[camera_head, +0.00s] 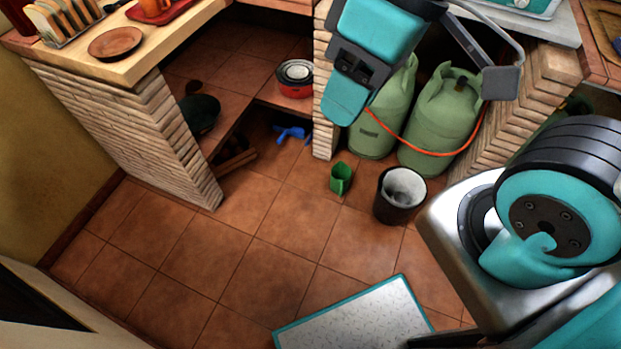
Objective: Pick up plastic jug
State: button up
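A small green plastic vessel (341,178), which looks like the plastic jug, stands on the tiled floor near the middle of the view. It seems upright, with its open top showing. My gripper (499,82) is at the upper right, in front of the gas cylinders in the picture and apart from the green jug. Its fingers are seen from the side and overlap the arm, so how far apart they are does not show. I see nothing held in it.
A dark bucket (400,196) stands just right of the jug. Green gas cylinders (440,118) with an orange hose stand behind, beside a brick pillar (326,100). A blue object (291,133) and a red pot (295,80) are farther back. Floor left of the jug is clear.

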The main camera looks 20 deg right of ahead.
aim_at(340, 173)
jog(key=u, duration=0.25)
jog(key=i, duration=1)
jog(key=z, duration=0.15)
